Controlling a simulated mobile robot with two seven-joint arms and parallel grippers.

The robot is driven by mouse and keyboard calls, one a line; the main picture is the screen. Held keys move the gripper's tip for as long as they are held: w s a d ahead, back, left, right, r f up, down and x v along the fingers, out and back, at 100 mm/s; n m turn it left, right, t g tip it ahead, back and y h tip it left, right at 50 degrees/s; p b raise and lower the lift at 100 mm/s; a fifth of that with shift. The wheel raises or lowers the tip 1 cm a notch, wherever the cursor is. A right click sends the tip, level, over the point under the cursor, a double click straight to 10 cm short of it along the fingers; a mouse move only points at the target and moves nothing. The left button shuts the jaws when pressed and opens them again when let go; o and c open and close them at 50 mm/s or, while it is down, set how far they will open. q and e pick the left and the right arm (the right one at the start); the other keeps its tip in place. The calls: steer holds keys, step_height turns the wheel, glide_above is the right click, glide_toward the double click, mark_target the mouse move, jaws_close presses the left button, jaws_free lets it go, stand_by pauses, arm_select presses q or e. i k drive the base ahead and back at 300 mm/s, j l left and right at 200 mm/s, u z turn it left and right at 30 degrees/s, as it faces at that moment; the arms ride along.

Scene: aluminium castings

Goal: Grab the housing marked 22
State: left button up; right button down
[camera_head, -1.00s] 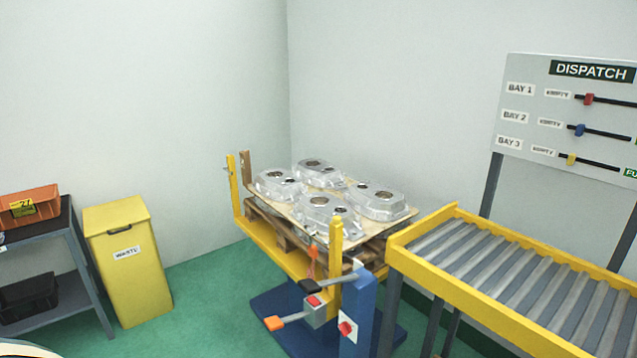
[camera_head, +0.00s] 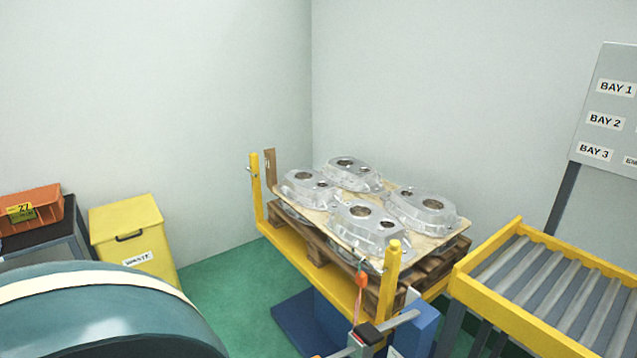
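Several silvery aluminium housings lie on a board on a wooden pallet (camera_head: 318,245) in the head view. One housing (camera_head: 364,226) is at the front, one (camera_head: 422,208) at the right, one (camera_head: 306,187) at the left and one (camera_head: 351,172) at the back. Each has round openings in its top. I cannot read a number on any of them, so I cannot tell which is marked 22. Neither of my grippers is in view.
The pallet sits on a lift with yellow posts (camera_head: 391,280). A roller conveyor (camera_head: 548,280) stands to its right, below a dispatch board (camera_head: 608,105). A yellow waste bin (camera_head: 128,235) and an orange crate (camera_head: 28,208) marked 27 are at left. Green floor lies between bin and lift.

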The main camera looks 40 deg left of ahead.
mark_target(307, 188)
steer(key=i+j+z, duration=0.1)
steer(key=j, duration=0.7)
steer(key=i+j, duration=0.15)
steer(key=j, duration=0.7)
steer(key=i+j+z, duration=0.15)
steer(key=j, duration=1.45)
steer(key=z, duration=0.05)
